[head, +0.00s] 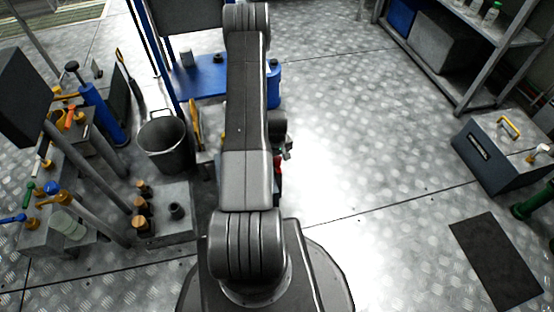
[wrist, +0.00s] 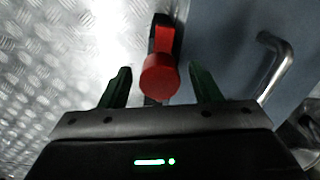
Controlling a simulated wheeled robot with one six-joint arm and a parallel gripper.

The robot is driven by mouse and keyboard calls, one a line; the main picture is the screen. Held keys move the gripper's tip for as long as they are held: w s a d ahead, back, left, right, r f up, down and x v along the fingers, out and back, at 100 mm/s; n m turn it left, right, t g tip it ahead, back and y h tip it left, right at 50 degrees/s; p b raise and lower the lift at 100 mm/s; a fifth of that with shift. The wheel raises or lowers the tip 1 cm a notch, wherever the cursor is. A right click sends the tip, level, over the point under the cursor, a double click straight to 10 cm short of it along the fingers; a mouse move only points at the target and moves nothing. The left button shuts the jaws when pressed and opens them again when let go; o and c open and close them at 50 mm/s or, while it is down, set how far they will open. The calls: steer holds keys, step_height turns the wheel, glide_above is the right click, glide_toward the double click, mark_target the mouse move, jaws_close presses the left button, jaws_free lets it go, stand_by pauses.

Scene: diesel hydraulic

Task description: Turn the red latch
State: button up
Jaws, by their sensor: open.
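The red latch (wrist: 160,75) shows in the wrist view, with a round red end and a red arm running up from it along a dark strip. It sits at the edge of a blue-grey panel. My gripper (wrist: 158,82) is open, with its two dark green fingers on either side of the latch's round end. I cannot tell whether a finger touches it. In the head view my arm hides most of the latch; a small bit of red (head: 278,165) shows beside the arm.
A curved metal handle (wrist: 278,65) stands on the panel right of the latch. In the head view, a grey bucket (head: 165,145), a blue bench (head: 205,82) and valve stands are left of my arm. A grey toolbox (head: 495,160) is far right. The floor between is clear.

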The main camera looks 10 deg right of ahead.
steer(key=c, duration=1)
steer(key=shift+m, duration=0.3)
steer(key=m+b, duration=0.2)
steer(key=m, duration=0.1)
steer(key=shift+m, duration=0.3)
steer(key=m+b, duration=0.1)
steer(key=m, duration=0.3)
steer(key=shift+b, duration=0.35)
steer(key=m+b, duration=0.1)
steer(key=m, duration=0.4)
steer(key=shift+m+b, duration=0.5)
steer(key=shift+m, duration=1.8)
